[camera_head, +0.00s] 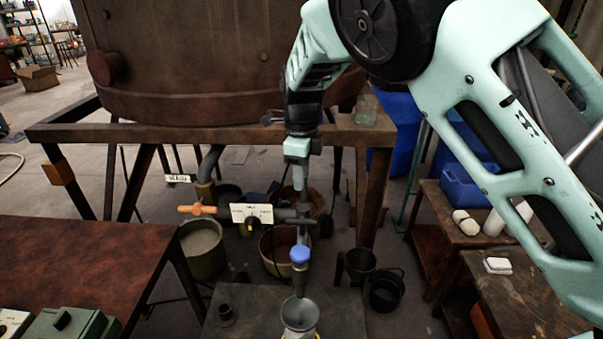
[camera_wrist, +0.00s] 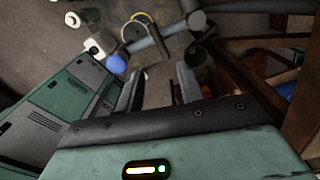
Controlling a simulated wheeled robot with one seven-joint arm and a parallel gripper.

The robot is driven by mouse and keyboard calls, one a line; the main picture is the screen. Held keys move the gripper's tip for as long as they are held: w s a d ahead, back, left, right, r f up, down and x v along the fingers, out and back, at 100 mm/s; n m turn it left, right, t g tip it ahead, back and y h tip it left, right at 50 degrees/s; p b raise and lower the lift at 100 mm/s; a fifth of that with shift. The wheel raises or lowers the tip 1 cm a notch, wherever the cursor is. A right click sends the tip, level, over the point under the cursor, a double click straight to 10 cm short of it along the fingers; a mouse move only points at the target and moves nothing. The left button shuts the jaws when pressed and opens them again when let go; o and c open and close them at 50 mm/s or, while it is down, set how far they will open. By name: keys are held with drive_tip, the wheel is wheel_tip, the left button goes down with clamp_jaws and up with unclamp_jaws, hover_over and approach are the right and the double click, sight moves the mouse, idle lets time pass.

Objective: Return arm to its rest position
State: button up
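My mint-green arm reaches in from the upper right of the head view and bends down in front of the brown vat (camera_head: 190,50). My gripper (camera_head: 299,180) points down above the pipework under the vat. In the wrist view my gripper (camera_wrist: 158,88) has its two dark fingers apart, with nothing seen held between them. A blue knob (camera_head: 300,254) on the pipe is below my gripper, apart from it. The blue knob also shows in the wrist view (camera_wrist: 116,63), beyond the fingers. The exact fingertips are hard to make out in the head view.
A grey funnel-like vessel (camera_head: 299,314) stands on a low dark table (camera_head: 250,318) under the pipe. An orange valve handle (camera_head: 197,209) and buckets (camera_head: 204,250) are to the left. A rusty table (camera_head: 80,265) is at left; a side bench (camera_head: 520,295) is at right.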

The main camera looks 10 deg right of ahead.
drive_tip(key=shift+r, duration=0.45)
drive_tip(key=s+d+r+n, duration=0.2)
drive_tip(key=s+n, duration=1.3)
drive_tip(key=s, duration=0.3)
drive_tip(key=s+d+r+n, duration=0.2)
drive_tip(key=s+n, duration=1.3)
drive_tip(key=s, duration=0.3)
drive_tip(key=shift+d+r+n+y, duration=0.2)
drive_tip(key=shift+r+n+y, duration=0.1)
drive_tip(key=shift+o, duration=0.3)
